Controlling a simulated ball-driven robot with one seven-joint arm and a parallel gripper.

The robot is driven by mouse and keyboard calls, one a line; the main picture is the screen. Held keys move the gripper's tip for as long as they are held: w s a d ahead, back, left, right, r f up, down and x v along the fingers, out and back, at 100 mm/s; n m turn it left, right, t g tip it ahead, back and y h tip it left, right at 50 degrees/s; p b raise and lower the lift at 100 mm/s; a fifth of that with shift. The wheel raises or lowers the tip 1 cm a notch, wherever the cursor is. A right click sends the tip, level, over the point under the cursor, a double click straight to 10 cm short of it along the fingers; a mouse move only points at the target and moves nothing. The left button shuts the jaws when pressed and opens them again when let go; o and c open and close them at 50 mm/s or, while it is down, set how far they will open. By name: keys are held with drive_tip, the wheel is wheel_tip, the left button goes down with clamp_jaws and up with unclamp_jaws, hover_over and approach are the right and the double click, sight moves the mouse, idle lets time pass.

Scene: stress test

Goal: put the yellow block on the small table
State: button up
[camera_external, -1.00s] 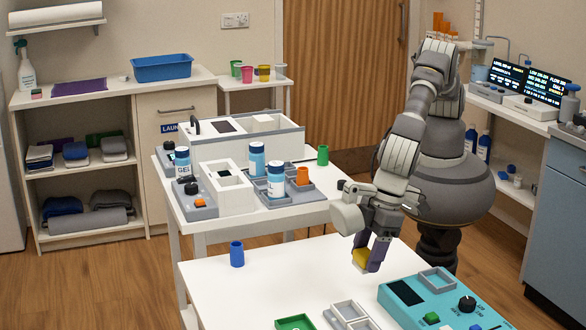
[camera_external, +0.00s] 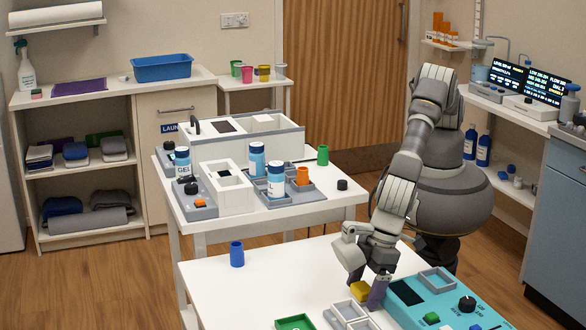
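The yellow block (camera_external: 360,291) is at the white front table's top (camera_external: 285,275), just left of the teal device. It appears to rest on the tabletop. My gripper (camera_external: 367,283) points down over it with its purple-tipped fingers spread apart, one behind and left of the block, one at its right. The right finger partly overlaps the block's side; whether either finger touches it I cannot tell. Which table is called small is not marked.
The teal device (camera_external: 405,292), grey open trays (camera_external: 349,311) and a green tray (camera_external: 295,323) crowd the front edge. A blue cup (camera_external: 237,254) stands at the left. The table between is clear. Behind, another table (camera_external: 345,197) holds bottles and boxes.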

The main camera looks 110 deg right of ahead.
drive_tip(key=shift+r, duration=0.1)
